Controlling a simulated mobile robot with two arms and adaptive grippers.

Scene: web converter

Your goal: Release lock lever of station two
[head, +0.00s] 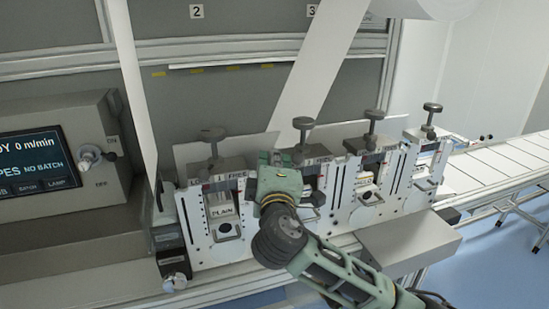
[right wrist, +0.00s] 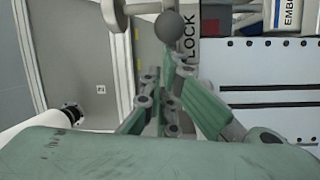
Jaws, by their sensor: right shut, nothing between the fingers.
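The press line's station two (head: 313,198) is partly hidden behind my right gripper in the head view. In the right wrist view, a lock lever with a dark grey ball knob (right wrist: 168,27) is at the top, beside a panel marked LOCK (right wrist: 188,42). My right gripper (right wrist: 168,75) is shut and empty, its fingers close together just below the ball. I cannot tell whether they touch it. In the head view the gripper (head: 279,172) is in front of station two and hides its lever. My left gripper is in neither view.
Station one (head: 223,205), labelled FREE and PLAIN, stands to the left. Further stations (head: 366,180) with T-shaped knobs stand to the right. A white web strip (head: 315,70) hangs behind station two. A control box with a screen (head: 38,160) is at left; a conveyor (head: 500,170) is at right.

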